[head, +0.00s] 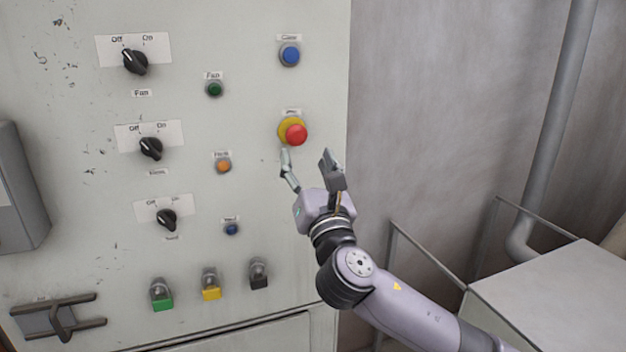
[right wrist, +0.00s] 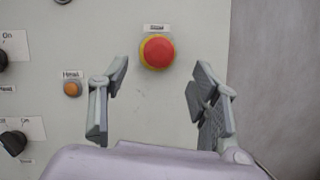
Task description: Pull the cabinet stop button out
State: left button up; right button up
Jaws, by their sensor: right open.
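The cabinet stop button (head: 296,134) is a red mushroom head on a yellow ring, on the right side of the pale cabinet front. It also shows in the right wrist view (right wrist: 158,52), above and between my fingers. My right gripper (head: 309,157) is open and empty, just below the button in the head view. Its fingers (right wrist: 162,90) stand wide apart on either side in the right wrist view, and I see no contact with the button. My left gripper is not in view.
A blue button (head: 290,54) is above the stop button. Black rotary switches (head: 151,148), an orange button (head: 223,162) and several small lamps or buttons lie to the left. A railing (head: 428,252), a grey box (head: 560,300) and a pipe (head: 556,120) are at the right.

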jog(key=v, duration=0.5)
